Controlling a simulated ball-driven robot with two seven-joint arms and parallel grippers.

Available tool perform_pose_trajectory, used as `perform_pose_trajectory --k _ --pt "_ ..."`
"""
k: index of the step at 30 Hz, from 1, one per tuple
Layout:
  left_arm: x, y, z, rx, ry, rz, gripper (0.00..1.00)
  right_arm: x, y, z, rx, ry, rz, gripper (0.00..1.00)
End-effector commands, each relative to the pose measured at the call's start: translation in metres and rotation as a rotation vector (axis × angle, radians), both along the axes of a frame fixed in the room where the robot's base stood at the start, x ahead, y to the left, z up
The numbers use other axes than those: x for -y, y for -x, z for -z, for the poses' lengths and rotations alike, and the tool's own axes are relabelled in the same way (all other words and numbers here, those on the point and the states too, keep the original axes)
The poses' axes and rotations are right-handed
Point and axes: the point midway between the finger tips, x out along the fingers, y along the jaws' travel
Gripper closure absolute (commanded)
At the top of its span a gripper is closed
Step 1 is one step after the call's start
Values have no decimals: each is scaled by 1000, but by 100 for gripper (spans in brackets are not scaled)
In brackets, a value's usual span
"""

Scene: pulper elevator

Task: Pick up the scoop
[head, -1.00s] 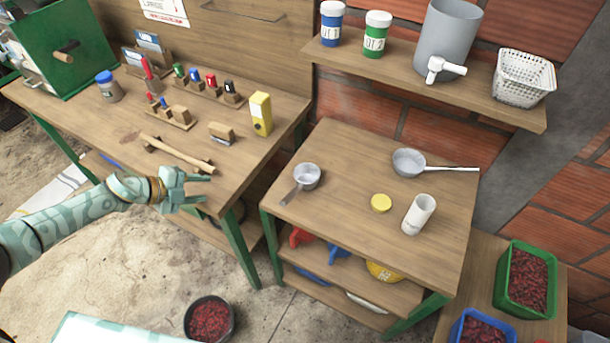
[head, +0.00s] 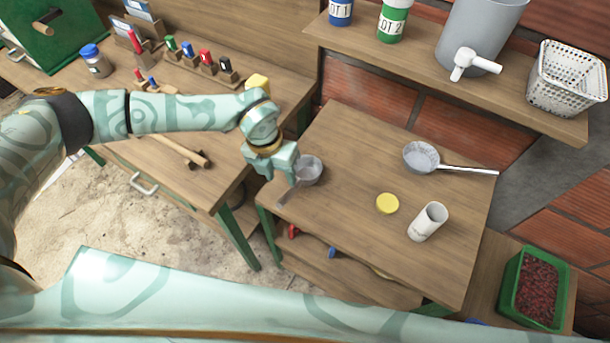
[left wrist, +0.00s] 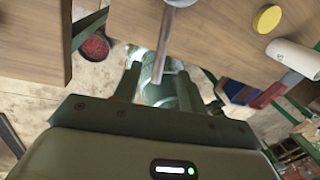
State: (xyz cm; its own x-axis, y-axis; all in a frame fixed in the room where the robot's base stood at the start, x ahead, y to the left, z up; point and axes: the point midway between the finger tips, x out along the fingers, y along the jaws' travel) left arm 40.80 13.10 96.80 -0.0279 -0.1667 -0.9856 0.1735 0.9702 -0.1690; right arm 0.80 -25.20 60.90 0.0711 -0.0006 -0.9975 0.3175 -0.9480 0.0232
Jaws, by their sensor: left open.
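The scoop (head: 309,170) is a small grey metal cup with a straight handle. It rests near the left edge of the small wooden table, its handle pointing to the lower left. My left gripper (head: 283,178) is open at the handle and hides part of it in the head view. In the left wrist view, the scoop's handle (left wrist: 164,50) runs down between the two spread fingers of my left gripper (left wrist: 158,88). Whether the fingers touch the handle cannot be told. My right gripper is not in view.
On the small table (head: 350,235) stand a long-handled sieve (head: 421,157), a yellow lid (head: 387,203) and a white cylinder (head: 428,221), all right of the scoop. A shelf (head: 400,55) hangs behind. The long workbench (head: 130,105) stands left, with a gap between.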

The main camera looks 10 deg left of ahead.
Motion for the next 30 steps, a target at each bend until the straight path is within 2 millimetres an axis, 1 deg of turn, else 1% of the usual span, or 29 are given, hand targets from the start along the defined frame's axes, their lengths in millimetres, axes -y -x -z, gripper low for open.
perform_pose_trajectory --k 1,3,5,9,10,15,18,21,26,27,29,30 --pt "3 1 13 -2 1 0 58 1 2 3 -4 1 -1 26" --pt "4 1 25 -1 1 0 58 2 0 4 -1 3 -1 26" --pt "6 1 32 -1 1 0 58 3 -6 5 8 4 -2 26" --pt "7 2 41 1 1 0 58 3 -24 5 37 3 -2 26" --pt "8 2 44 0 1 0 58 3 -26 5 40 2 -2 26" --pt "13 10 71 -2 1 0 58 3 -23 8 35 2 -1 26" --pt "16 9 85 -1 2 -1 58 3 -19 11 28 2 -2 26" --pt "16 9 89 -1 2 -1 58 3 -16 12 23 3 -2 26" --pt "16 9 89 0 2 -1 58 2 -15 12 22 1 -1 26" --pt "16 9 89 0 2 -1 61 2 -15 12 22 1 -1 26" --pt "16 9 89 0 2 -1 78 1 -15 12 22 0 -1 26" --pt "16 9 89 0 2 -1 89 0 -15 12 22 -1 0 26"
